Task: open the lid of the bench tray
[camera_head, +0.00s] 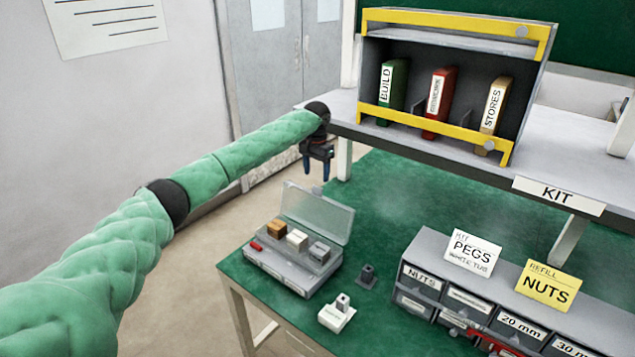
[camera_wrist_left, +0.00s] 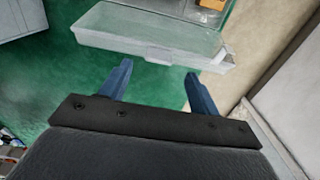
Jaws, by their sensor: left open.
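The bench tray (camera_head: 262,262) stands on the green bench top, with a tan, a white and a grey block and a small red piece in it. Its clear lid (camera_head: 315,212) stands up, tilted back along the tray's far side. In the left wrist view the lid (camera_wrist_left: 150,42) lies just beyond the fingertips. My left gripper (camera_head: 318,178) hangs behind and above the lid, fingers pointing down. It also shows in the left wrist view (camera_wrist_left: 158,70), open, with nothing between its fingers. It looks apart from the lid. My right gripper is not in view.
A dark peg part (camera_head: 367,278) and a white block part (camera_head: 337,313) stand right of the tray. A grey drawer unit (camera_head: 450,268) with cards is farther right. A shelf box (camera_head: 450,75) with binders stands on the raised shelf behind. Green bench behind the tray is clear.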

